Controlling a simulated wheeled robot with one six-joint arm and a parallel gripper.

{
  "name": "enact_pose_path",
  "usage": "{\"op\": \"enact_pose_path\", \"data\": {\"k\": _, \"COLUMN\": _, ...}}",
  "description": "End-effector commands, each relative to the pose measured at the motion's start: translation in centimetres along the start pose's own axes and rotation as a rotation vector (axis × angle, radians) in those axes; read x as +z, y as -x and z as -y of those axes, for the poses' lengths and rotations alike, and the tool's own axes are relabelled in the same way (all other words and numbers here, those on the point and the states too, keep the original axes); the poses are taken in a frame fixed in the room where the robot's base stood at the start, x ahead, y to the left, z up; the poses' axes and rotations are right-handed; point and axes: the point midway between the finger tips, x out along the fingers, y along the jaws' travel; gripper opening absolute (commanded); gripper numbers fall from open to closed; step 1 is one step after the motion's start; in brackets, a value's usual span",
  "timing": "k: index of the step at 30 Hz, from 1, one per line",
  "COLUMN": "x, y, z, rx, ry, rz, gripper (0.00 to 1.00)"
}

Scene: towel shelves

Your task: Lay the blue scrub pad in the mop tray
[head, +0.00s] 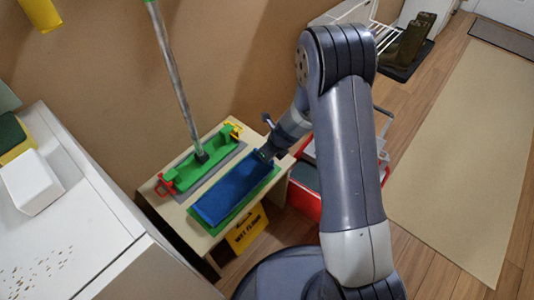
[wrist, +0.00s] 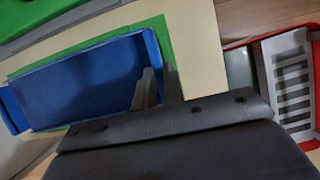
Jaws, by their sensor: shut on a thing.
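The blue scrub pad (head: 237,188) is a long blue rectangle above a green flat piece (head: 268,184) on a small pale table. Its ends look bent or raised. My gripper (head: 264,156) is shut on the pad's end nearest my arm; in the wrist view the fingers (wrist: 158,86) stand at the right end of the pad (wrist: 85,80). I cannot tell whether the pad touches what is under it. A green tray (head: 188,171) with red and yellow end pieces lies beside it, and a grey pole stands in it. It looks like the mop tray.
A yellow wet-floor sign (head: 246,229) stands under the table's front edge (head: 215,238). A red-rimmed container (head: 305,203) is right of the table. A white cabinet (head: 75,215) on the left bears a white block (head: 30,182). The wall is close behind the table.

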Motion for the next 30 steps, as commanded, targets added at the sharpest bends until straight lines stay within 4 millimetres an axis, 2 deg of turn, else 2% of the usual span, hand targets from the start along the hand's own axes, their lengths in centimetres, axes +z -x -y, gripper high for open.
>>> {"op": "enact_pose_path", "data": {"k": 28, "x": -0.38, "y": -0.92, "z": 0.01, "rx": 0.0, "ry": -0.001, "rz": 0.0, "gripper": 0.0}}
{"op": "enact_pose_path", "data": {"k": 29, "x": -0.36, "y": -0.87, "z": 0.01, "rx": 0.0, "ry": -0.001, "rz": 0.0, "gripper": 0.12}}
{"op": "enact_pose_path", "data": {"k": 30, "x": -0.35, "y": -0.86, "z": 0.01, "rx": 0.0, "ry": -0.001, "rz": 0.0, "gripper": 0.16}}
